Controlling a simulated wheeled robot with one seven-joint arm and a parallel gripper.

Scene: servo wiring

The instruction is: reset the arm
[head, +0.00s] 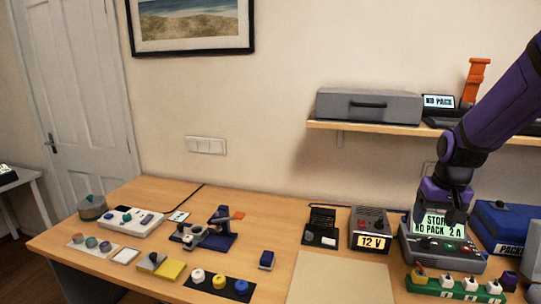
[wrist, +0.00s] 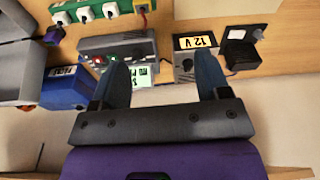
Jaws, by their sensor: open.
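My purple arm reaches in from the right in the head view. My gripper (wrist: 163,72) shows in the wrist view with its two dark fingers spread apart and nothing between them. In the head view my gripper's purple end is over the grey charger unit (head: 440,252), partly covering its lit display, which reads "NO PACK 2 A". The charger also shows upside down beyond the fingers in the wrist view (wrist: 103,46). The fingertips are hard to make out in the head view.
A green power strip (head: 453,289) with several plugs lies in front of the charger. A blue pack box (head: 506,224) stands right, a 12 V box (head: 370,230) left. A shelf (head: 400,131) with a grey case (head: 369,105) hangs behind. A beige mat (head: 340,280) lies empty.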

